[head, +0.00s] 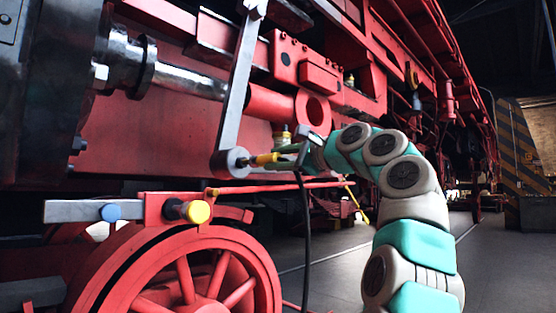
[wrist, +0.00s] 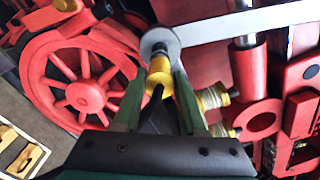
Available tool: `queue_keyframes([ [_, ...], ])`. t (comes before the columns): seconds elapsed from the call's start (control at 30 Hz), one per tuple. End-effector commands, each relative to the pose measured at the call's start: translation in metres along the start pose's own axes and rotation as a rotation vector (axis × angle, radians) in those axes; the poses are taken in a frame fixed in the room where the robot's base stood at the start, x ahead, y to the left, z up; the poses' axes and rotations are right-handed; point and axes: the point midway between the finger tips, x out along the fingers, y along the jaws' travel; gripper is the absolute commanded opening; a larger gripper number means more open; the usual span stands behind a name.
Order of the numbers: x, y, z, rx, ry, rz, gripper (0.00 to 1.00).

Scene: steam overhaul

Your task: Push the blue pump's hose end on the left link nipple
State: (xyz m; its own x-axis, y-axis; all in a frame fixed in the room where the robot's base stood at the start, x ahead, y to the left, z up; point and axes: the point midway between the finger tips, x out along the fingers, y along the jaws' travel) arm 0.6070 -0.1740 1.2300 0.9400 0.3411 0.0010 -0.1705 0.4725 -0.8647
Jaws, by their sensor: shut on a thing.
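My gripper (head: 283,158) is shut on a yellow hose end (head: 265,158), with a black hose (head: 304,240) hanging below it. In the wrist view the green fingers (wrist: 158,90) stand on both sides of the yellow hose end (wrist: 158,72). The hose end points at the round grey lower end of a link (head: 228,162), which also shows in the wrist view (wrist: 172,38). A small nipple at its centre lines up with the hose end. They are very close or touching; I cannot tell whether the hose end is on it. I cannot make out the blue pump.
A red spoked wheel (head: 205,280) stands below. A bar with a blue disc (head: 110,212) and a yellow knob (head: 198,211) sits above it. Brass-coloured fittings (wrist: 212,98) are close on the right in the wrist view. Open floor (head: 330,270) lies under my arm.

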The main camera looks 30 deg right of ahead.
Motion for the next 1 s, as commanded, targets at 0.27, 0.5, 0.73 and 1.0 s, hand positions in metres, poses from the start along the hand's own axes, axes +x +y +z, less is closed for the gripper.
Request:
queue_keyframes([
  [0.27, 0.004, -0.001, 0.001, 0.001, -0.001, -0.001, 0.00],
  [0.5, 0.010, -0.001, 0.001, 0.001, -0.002, -0.003, 0.00],
  [0.73, 0.017, 0.000, 0.001, 0.003, -0.001, -0.001, 0.00],
  [1.0, 0.024, 0.000, 0.001, 0.005, -0.001, -0.002, 0.00],
])
